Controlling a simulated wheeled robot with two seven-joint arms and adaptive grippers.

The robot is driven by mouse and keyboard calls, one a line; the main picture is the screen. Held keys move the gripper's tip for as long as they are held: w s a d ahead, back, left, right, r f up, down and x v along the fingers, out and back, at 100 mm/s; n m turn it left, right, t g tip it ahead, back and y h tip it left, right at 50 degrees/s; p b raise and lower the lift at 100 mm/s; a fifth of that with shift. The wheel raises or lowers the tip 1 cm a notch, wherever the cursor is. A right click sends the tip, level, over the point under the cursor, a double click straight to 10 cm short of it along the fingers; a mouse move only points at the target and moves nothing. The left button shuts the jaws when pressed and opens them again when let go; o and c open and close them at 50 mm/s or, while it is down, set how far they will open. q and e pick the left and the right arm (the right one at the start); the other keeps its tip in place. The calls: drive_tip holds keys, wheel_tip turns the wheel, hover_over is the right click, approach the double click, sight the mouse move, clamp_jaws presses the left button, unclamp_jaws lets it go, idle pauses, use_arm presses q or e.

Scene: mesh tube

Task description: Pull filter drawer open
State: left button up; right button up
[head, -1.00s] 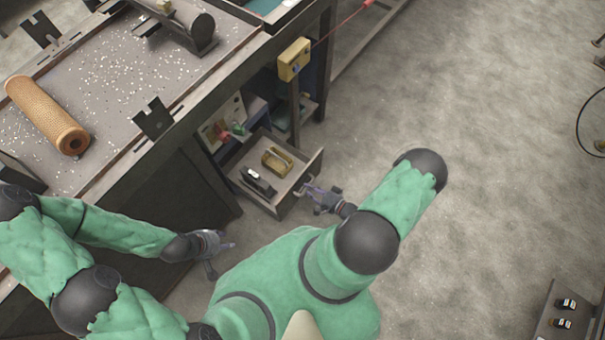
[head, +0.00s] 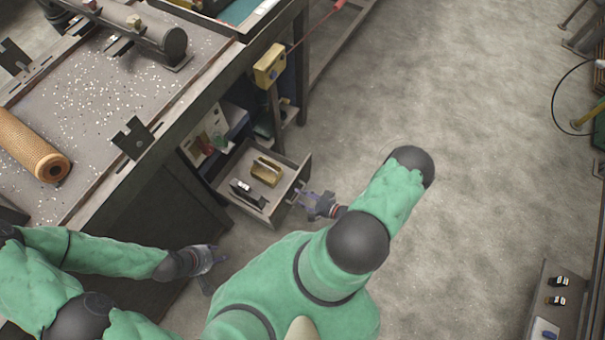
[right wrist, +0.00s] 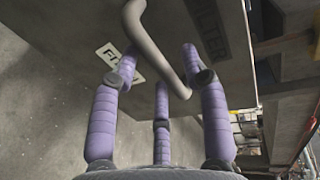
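The grey filter drawer (head: 240,213) stands out from under the bench in the head view. Its inside shows from above, with a brass-coloured piece (head: 265,171) and a small black piece (head: 247,191) in it. In the right wrist view the bent grey handle (right wrist: 152,45) runs between the purple fingers of that gripper (right wrist: 158,68); the exact contact is partly hidden. My left gripper (head: 218,268) is open and empty beside the bench's dark side panel, apart from the drawer.
The bench (head: 100,95) holds a perforated orange tube (head: 28,143) and a dark cylinder fixture (head: 140,28). A yellow box (head: 269,65) is on the bench's edge above the drawer. A cart (head: 560,300) stands at lower right. The floor (head: 470,170) right of my right arm is clear.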

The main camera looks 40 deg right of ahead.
drive_tip(key=shift+s, duration=0.1)
drive_tip(key=v, duration=1.1)
drive_tip(key=shift+s, duration=0.35)
drive_tip(key=shift+d+r, duration=0.1)
drive_tip(key=shift+d, duration=0.05)
